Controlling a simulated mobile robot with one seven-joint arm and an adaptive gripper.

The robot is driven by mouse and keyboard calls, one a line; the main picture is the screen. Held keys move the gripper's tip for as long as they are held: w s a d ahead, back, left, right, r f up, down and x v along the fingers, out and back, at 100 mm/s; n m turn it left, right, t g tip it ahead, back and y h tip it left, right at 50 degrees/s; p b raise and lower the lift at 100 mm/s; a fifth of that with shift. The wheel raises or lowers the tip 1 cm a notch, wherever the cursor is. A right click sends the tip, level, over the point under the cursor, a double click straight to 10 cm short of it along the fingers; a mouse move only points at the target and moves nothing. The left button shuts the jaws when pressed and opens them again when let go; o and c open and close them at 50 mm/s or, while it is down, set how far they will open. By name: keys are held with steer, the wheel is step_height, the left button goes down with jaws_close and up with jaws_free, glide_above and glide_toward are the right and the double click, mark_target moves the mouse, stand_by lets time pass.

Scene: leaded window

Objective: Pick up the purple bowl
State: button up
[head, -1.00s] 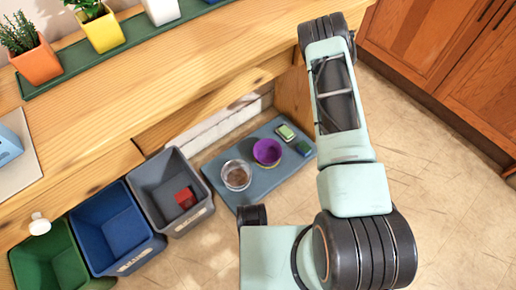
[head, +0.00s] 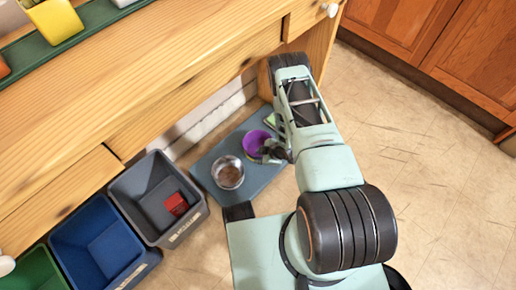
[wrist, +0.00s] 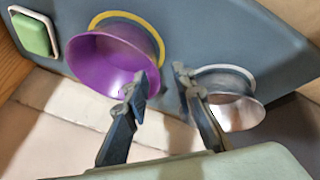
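The purple bowl (head: 254,141) stands on a blue-grey mat (head: 262,181) low beside the wooden furniture. In the wrist view the bowl (wrist: 103,66) is left of centre, with a yellow-edged ring showing behind its upper side. My gripper (head: 274,151) is just right of the bowl in the head view and covers part of its right side. In the wrist view my gripper (wrist: 163,80) is open, with a gap between its fingertips. Its left fingertip overlaps the bowl's right edge; I cannot tell whether it touches. The gap holds nothing.
A green-and-white item (wrist: 34,35) lies on the mat. A grey bin (head: 150,190) and a blue bin (head: 97,240) stand left.

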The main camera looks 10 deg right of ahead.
steer(key=b+x, duration=0.1)
steer(key=x, duration=0.1)
steer(key=b+x, duration=0.2)
steer(key=x, duration=0.1)
steer(key=shift+w, duration=0.4)
steer(key=shift+c, duration=0.7)
jaws_close()
